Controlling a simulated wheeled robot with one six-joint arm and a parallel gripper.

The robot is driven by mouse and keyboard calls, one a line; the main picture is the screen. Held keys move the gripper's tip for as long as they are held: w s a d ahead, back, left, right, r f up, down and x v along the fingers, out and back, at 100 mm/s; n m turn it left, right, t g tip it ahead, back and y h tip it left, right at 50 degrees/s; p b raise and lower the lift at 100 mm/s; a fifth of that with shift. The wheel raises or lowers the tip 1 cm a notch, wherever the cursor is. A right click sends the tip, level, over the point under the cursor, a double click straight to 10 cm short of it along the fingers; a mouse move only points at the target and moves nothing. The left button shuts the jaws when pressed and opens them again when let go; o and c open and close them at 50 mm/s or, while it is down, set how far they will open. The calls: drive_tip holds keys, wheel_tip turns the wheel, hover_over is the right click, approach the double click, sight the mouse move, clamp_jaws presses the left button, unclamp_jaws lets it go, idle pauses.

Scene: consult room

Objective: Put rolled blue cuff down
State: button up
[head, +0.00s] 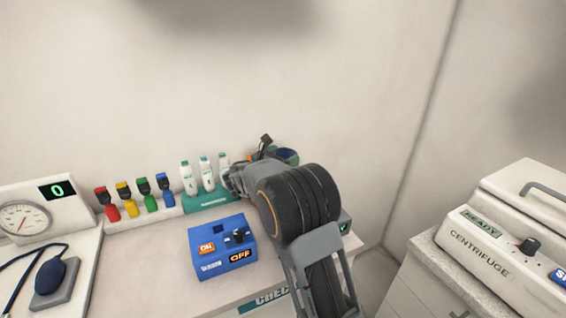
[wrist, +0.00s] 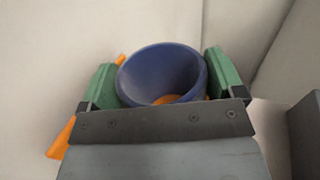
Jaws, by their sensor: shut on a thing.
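The rolled blue cuff (wrist: 160,72) is a dark blue ring held between the green finger pads of my gripper (wrist: 160,85) in the wrist view. Something orange shows at the bottom of its opening. In the head view the cuff (head: 287,156) is a small blue shape beyond my arm, high over the back right of the counter. My gripper (head: 268,150) is mostly hidden there by my own wrist and arm. I cannot tell what lies directly below the cuff.
A blue box (head: 222,247) with ON and OFF labels stands on the counter (head: 160,262). White bottles in a teal rack (head: 210,202) and several coloured-cap holders line the back. A gauge unit (head: 40,215) is at left. A centrifuge (head: 500,240) stands on a separate cabinet at right.

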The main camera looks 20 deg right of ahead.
drive_tip(key=shift+f, duration=0.9)
drive_tip(key=shift+f, duration=0.2)
drive_tip(key=o, duration=0.8)
drive_tip(key=shift+r, duration=0.15)
drive_tip(key=shift+a, duration=0.3)
drive_tip(key=shift+v, duration=3.55)
drive_tip(key=shift+r, duration=0.1)
